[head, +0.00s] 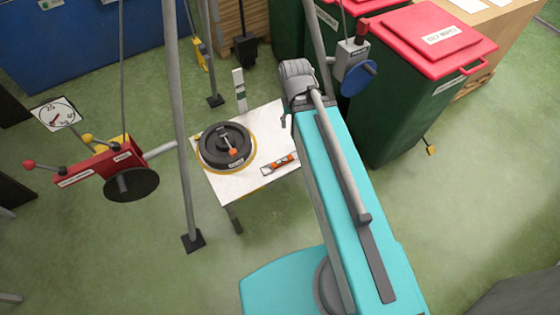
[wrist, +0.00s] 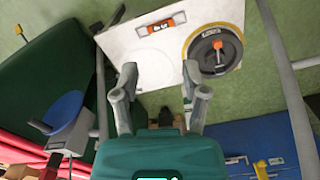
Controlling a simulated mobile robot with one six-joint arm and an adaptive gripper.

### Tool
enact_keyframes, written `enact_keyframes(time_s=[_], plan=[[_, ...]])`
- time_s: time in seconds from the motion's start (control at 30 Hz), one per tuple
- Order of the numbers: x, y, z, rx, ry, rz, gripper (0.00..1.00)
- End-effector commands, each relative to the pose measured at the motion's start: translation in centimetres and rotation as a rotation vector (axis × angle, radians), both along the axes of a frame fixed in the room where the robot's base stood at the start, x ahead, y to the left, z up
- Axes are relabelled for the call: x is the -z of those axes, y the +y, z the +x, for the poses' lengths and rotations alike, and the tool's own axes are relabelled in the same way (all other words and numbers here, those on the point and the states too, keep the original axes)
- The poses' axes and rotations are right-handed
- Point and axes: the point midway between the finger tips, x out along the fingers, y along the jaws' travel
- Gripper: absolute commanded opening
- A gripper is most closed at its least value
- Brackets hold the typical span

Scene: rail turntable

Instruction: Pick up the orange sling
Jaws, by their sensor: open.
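Two items with orange parts are on the white table (head: 265,125); I cannot tell for sure which is the sling. One is a small orange piece (head: 233,152) on the black round disc (head: 212,143); it also shows in the wrist view (wrist: 217,45). The other is a flat, labelled strip with orange (head: 280,165) near the table's front edge, at the top of the wrist view (wrist: 160,28). My gripper (wrist: 159,85) is open and empty, its fingers pointing towards the table, apart from both items. In the head view my arm hides the gripper and the table's right part.
A red winch-like unit with a black wheel (head: 131,184) hangs at left near a grey post (head: 178,120). A grey unit with a blue wheel (head: 358,78) stands right of my arm. Green bins with red lids (head: 432,38) are behind it. Green floor is open in front.

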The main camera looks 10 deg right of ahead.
Motion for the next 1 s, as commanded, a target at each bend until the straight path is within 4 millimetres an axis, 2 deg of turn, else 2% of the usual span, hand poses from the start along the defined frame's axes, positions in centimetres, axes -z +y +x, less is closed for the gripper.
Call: enact_keyframes(time_s=[0.1, 0.27, 0.43, 0.57, 1.0], plan=[[0.0, 0.0, 0.0, 0.0, 0.0, 0.0, 0.57], [0.2, 0.0, 0.1, 0.004, 0.0, 0.0, 0.85], [1.4, 0.0, 0.6, 0.033, 0.0, 0.0, 0.86], [3.1, -0.4, 1.3, 0.089, 0.0, 0.0, 0.86], [11.4, -0.4, 5.1, 0.374, 0.0, 0.0, 0.86]])
